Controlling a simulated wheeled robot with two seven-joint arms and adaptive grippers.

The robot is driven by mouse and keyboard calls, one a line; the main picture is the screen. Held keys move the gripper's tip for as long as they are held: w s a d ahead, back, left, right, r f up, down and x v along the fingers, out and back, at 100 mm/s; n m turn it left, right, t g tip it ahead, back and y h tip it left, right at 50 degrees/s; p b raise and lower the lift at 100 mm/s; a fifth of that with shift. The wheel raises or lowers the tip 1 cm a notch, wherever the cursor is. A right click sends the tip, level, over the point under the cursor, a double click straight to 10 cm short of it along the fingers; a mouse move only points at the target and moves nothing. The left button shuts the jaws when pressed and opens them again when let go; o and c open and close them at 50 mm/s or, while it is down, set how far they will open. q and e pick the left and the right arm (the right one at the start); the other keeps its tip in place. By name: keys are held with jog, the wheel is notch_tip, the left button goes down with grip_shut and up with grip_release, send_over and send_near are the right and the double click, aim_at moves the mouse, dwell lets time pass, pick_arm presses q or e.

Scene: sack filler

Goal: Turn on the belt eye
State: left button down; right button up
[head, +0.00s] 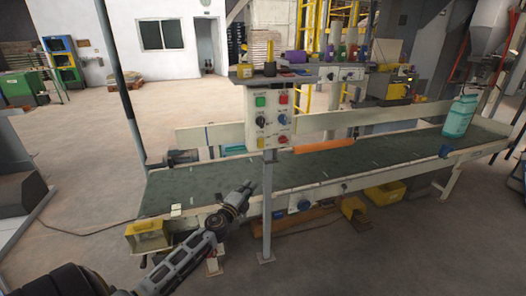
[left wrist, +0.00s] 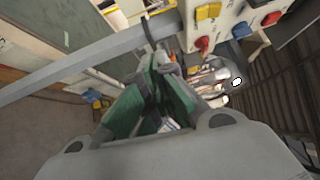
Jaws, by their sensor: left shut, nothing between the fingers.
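The control panel (head: 269,118) stands on a grey post above the near edge of the belt. It carries a green button (head: 261,101), a red button (head: 283,99), a black knob (head: 262,121), a blue knob (head: 283,120), a yellow control (head: 260,142) and a lower red control (head: 283,139). The labels are too small to read, so I cannot tell which control is for the belt eye. My left gripper (head: 246,188) is shut and empty, below and left of the panel. In the left wrist view the gripper (left wrist: 158,85) is below and left of the panel (left wrist: 225,20).
The green conveyor belt (head: 190,186) runs behind the post. A teal sack (head: 459,118) stands at its right end. A grey shelf above the panel holds small items. A yellow box (head: 148,236) sits at the belt's near left corner. Open floor lies at the left.

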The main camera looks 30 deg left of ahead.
aim_at(262, 147)
pick_arm(q)
notch_tip(262, 147, up, 9)
jog(key=d+m+t+h+b, duration=0.1)
jog(key=d+m+t, duration=0.1)
jog(key=shift+w+f+m, duration=0.15)
jog(key=shift+f+m, duration=0.05)
jog(key=shift+m, duration=0.2)
pick_arm(e)
jog(key=shift+w+a+r, duration=0.25)
jog(key=shift+w+r, duration=0.1)
jog(key=shift+r, duration=0.3)
jog(key=shift+w+a+r, duration=0.25)
jog(key=shift+w+r, duration=0.05)
jog(key=shift+r, duration=0.3)
pick_arm(q)
jog(key=shift+w, duration=0.1)
